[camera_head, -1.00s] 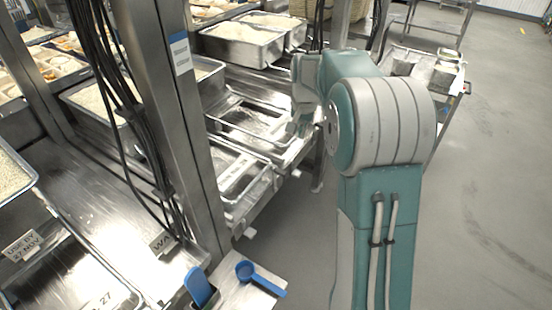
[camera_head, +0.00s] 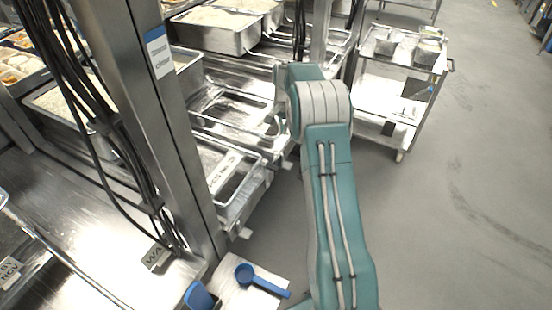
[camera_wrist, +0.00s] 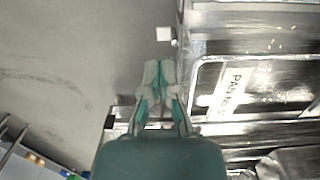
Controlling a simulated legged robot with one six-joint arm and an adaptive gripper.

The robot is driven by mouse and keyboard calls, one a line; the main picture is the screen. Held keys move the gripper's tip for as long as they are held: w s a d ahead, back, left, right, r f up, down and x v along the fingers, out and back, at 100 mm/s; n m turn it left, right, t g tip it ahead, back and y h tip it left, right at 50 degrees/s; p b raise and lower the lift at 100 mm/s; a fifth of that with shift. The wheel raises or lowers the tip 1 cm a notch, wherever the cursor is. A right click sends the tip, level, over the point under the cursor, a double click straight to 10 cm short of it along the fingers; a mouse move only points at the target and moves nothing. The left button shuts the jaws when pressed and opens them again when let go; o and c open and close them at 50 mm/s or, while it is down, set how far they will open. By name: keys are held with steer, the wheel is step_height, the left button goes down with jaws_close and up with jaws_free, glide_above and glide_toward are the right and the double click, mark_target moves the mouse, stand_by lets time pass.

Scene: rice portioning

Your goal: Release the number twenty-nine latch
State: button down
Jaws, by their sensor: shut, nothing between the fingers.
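My gripper (camera_wrist: 158,72) is shut and empty in the wrist view, its fingertips over the gap beside the metal rack. A small white tab (camera_wrist: 163,34) sticks out from the rack edge just beyond the fingertips; I cannot tell if it is the number twenty-nine latch. A steel pan (camera_wrist: 205,72) lies right of the fingers, its label (camera_wrist: 231,92) starting "PAN" with an unreadable number. In the head view, a labelled pan (camera_head: 237,205) sits in the lower rack, with a white tab (camera_head: 245,233) at its front corner. My arm hides most of the gripper there.
A steel post (camera_head: 165,130) with black cables stands left of the rack. A blue scoop (camera_head: 262,283) lies on a white board at the bottom. A steel cart (camera_head: 372,85) stands at the back right. The grey floor (camera_head: 450,200) at right is open.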

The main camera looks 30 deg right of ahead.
steer(key=s+a+f, duration=0.1)
steer(key=a+f, duration=0.1)
steer(key=f, duration=0.3)
steer(key=s+a+f, duration=0.1)
steer(key=f, duration=0.4)
steer(key=shift+s+a+f, duration=0.35)
steer(key=shift+f, duration=0.05)
steer(key=shift+s, duration=0.1)
